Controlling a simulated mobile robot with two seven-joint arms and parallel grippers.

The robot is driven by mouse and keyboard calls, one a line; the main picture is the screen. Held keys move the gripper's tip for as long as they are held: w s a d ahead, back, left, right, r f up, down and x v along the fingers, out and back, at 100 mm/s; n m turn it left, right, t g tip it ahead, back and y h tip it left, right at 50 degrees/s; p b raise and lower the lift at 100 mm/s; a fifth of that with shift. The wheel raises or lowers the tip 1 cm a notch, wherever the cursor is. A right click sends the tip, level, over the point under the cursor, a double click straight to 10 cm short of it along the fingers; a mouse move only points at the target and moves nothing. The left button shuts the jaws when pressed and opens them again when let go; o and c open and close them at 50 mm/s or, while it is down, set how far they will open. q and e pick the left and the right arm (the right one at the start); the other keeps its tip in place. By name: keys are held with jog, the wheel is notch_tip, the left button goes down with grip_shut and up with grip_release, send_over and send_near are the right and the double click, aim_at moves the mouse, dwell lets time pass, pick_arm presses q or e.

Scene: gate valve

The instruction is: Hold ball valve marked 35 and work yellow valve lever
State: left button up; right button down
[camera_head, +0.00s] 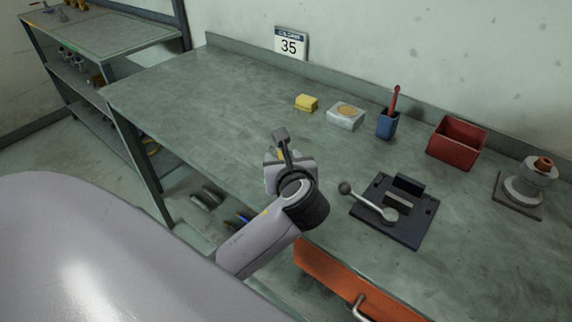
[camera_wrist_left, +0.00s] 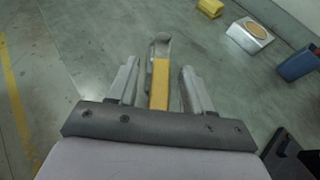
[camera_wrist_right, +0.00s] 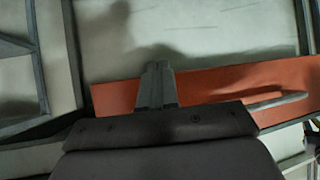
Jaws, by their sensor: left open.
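The valve's yellow lever (camera_wrist_left: 160,82), with a rounded grey metal end, shows between the fingers of my left gripper (camera_wrist_left: 158,72) in the left wrist view. The fingers are apart, with gaps on both sides of the lever. A plaque marked 35 (camera_head: 290,45) is on the wall behind. My right gripper (camera_wrist_right: 157,72) shows only in the right wrist view, its fingers together, with nothing visible between them.
The workbench (camera_head: 200,95) carries a yellow block (camera_head: 306,102), a white box (camera_head: 345,116), a blue cup (camera_head: 387,126), a red bin (camera_head: 457,143), a black fixture with a ball-ended lever (camera_head: 405,228) and a grey flanged part (camera_head: 530,186). An orange drawer front (camera_head: 335,272) is below.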

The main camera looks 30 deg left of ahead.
pick_arm(q)
jog(key=shift+x, duration=0.75)
grip_shut()
dwell(0.4)
jog(key=shift+o, duration=0.4)
grip_release()
jog(key=v, duration=1.2)
